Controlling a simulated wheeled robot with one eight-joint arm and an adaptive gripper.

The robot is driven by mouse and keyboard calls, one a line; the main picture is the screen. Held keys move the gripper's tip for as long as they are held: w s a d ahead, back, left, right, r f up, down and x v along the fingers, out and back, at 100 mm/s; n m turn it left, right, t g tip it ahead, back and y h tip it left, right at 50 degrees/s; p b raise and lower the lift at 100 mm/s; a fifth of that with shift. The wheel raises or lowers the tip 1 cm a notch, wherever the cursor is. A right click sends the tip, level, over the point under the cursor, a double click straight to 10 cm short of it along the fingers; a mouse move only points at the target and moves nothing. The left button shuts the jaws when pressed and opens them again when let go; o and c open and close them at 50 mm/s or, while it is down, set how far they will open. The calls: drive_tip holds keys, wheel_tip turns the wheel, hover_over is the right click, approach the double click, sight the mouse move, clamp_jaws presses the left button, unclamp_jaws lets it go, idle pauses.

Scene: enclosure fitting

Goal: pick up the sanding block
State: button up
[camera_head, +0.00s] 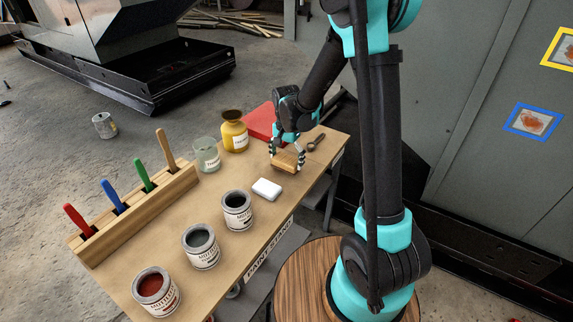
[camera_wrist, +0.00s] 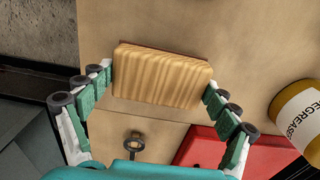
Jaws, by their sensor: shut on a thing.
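The sanding block (camera_head: 286,162) is a small wooden block with a light striped grain, near the far right part of the workbench. In the wrist view the block (camera_wrist: 160,76) lies between the two fingers, with a thin reddish edge along one side. My gripper (camera_head: 286,155) is over the block and shut on it, a finger at each end. In the wrist view my gripper (camera_wrist: 160,92) shows green pads at the block's short ends. I cannot tell whether the block rests on the bench or is slightly above it.
A white block (camera_head: 267,189), a dark spoon-like tool (camera_head: 316,142), a red box (camera_head: 262,121), a yellow bottle (camera_head: 234,133) and a glass jar (camera_head: 207,155) stand nearby. Several paint cans (camera_head: 201,247) line the front edge.

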sight(287, 159)
wheel_tip(287, 159, up, 18)
drive_tip(key=shift+f, duration=0.25)
